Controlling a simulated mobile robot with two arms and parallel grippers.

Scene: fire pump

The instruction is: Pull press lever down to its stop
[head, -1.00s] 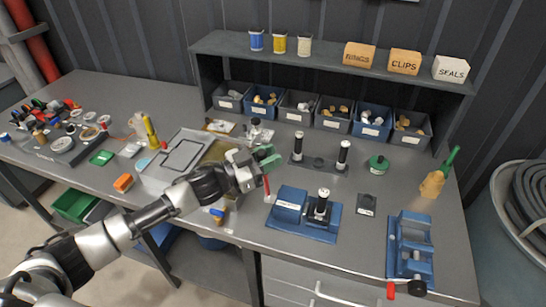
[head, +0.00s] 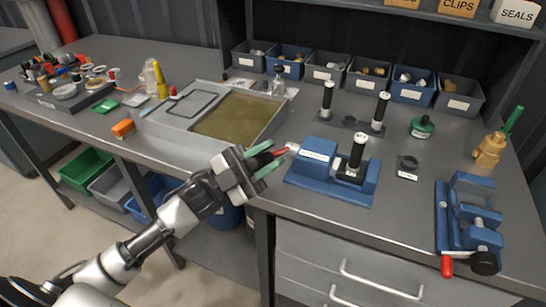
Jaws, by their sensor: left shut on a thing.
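The blue press (head: 330,175) stands on the bench, right of centre, with a black cylinder (head: 357,150) upright in it. Its red-handled lever (head: 281,152) sticks out to the left from the press's left end and lies close to level. A pale end piece shows where the lever meets the press. My left gripper (head: 270,158), with green fingertips, is shut on the red handle, at the bench's front edge. The fingers hide part of the handle. My right gripper is not in view.
A tray with a brownish bed (head: 240,115) lies left of the press. A stand with two black cylinders (head: 350,122) is behind it. A blue vise (head: 468,225) with a red handle is at the right. Labelled bins (head: 330,68) line the back. A black square block (head: 408,166) lies right of the press.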

